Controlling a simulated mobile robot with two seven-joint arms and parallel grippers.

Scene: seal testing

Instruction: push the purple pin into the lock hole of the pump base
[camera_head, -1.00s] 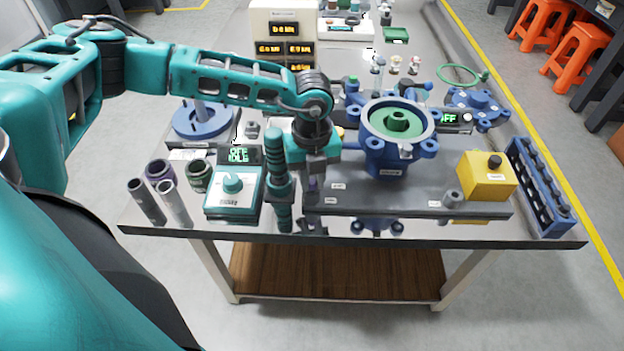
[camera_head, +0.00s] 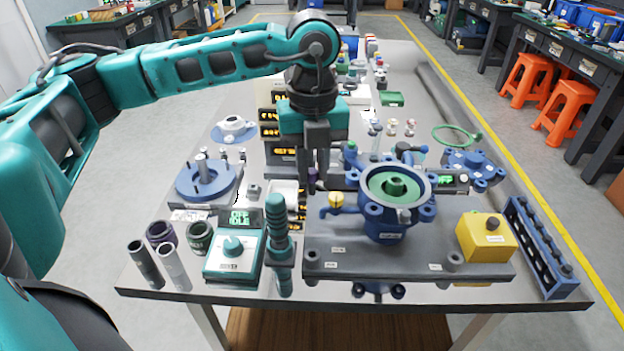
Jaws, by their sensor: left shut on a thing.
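The pump base is a blue round housing with a green inside (camera_head: 386,219), standing on a dark grey plate (camera_head: 350,262). My left gripper (camera_head: 315,172) points straight down, behind and left of the housing, near the plate's back left corner. It is shut on the small purple pin (camera_head: 312,176), which shows only in part at the fingertips. The pin appears to be held upright and above the table; its exact height is hard to tell. I cannot make out the lock hole. My right gripper is not in view.
A brass-yellow knob (camera_head: 336,201) stands at the housing's left. A yellow box with a black button (camera_head: 486,238) and a blue rack (camera_head: 541,250) are at the right. A teal-handled tool (camera_head: 279,235) and control box (camera_head: 234,258) stand at front left.

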